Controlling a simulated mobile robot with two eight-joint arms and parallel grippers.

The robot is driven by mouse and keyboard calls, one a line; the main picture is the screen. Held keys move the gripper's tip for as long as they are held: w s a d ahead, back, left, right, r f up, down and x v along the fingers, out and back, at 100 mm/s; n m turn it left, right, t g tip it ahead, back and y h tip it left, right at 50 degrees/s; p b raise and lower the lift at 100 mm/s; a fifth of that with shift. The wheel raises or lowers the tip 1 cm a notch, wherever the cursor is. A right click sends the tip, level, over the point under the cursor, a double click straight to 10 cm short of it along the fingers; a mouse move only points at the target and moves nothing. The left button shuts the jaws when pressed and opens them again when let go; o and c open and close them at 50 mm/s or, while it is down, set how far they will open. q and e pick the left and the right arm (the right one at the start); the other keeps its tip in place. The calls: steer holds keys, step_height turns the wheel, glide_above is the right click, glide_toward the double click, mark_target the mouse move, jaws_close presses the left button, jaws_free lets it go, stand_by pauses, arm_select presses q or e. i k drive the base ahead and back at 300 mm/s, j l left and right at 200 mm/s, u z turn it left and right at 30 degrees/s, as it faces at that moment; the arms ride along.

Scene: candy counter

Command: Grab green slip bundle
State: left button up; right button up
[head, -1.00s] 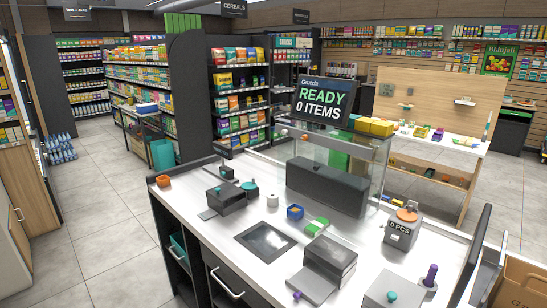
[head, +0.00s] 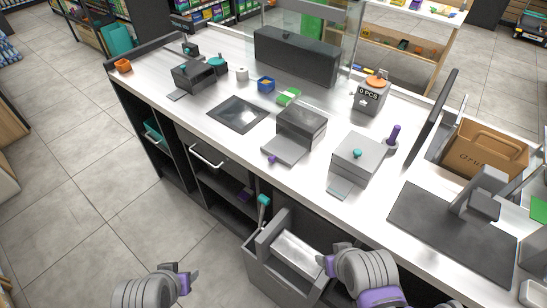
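A small green bundle with a white band (head: 288,97) lies on the white counter top (head: 330,125) in the head view, behind the grey box with a tray and beside a blue box. My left gripper (head: 189,279) is low at the bottom left, over the floor and away from the counter. My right gripper (head: 326,266) is at the bottom, in front of the counter near a grey open bin. Both are far from the green bundle. Their fingers are too small and turned to show whether they are open.
A blue box (head: 265,85), a white roll (head: 242,74) and a grey box with a tray (head: 300,125) stand near the bundle. A grey bin (head: 290,250) juts out in front.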

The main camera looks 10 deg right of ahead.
mark_target(289, 96)
steer(key=i+j+z, duration=0.35)
steer(key=j, duration=0.4)
steer(key=j+z, duration=0.35)
steer(key=j, duration=0.4)
steer(key=j+z, duration=0.35)
steer(key=j, duration=0.45)
steer(key=i+j, duration=0.1)
steer(key=i, duration=0.45)
steer(key=l+z, duration=0.05)
